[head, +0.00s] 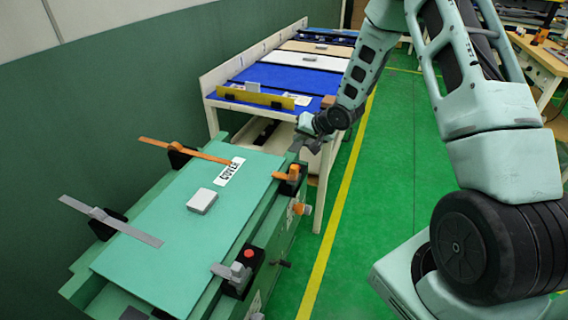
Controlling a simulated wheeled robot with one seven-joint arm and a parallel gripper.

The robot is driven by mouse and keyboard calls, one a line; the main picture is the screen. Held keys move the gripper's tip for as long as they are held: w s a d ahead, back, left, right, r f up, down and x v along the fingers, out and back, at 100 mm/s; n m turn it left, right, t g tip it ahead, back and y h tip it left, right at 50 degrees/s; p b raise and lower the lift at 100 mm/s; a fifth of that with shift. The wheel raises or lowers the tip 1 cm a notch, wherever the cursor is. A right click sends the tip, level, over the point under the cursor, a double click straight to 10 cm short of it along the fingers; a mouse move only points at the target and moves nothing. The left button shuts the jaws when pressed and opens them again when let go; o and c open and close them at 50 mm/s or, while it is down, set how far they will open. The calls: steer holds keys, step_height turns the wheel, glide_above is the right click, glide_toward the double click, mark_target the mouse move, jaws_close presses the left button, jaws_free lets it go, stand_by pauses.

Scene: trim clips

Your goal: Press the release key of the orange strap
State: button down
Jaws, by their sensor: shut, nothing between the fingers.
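The orange strap (214,157) runs from the left edge through a black block (180,155) and ends over the teal cover (150,263). Across from it, on the right edge, is an orange buckle (292,173) on a black base, with a gap between strap end and buckle. An orange part (302,209) sits lower on the side face below it; I cannot tell which part is the release key. My gripper (297,146) is shut and empty, above and slightly right of the orange buckle, apart from it as far as I can tell.
A grey strap (128,231) lies across the nearer end, with a grey buckle (233,271) and a red button (249,253) on the right edge. A white block (202,201) and a COVER label (230,171) are on the cover. A rack (262,78) stands behind.

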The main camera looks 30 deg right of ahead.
steer(key=shift+w+d+f, duration=0.15)
steer(key=shift+d, duration=0.05)
step_height(320, 180, down, 7)
steer(key=b, duration=0.6)
steer(key=shift+b, duration=0.4)
steer(key=shift+f+b, duration=0.35)
steer(key=shift+f, duration=0.55)
steer(key=shift+f, duration=0.1)
stand_by(0.9)
steer(key=shift+f, duration=0.3)
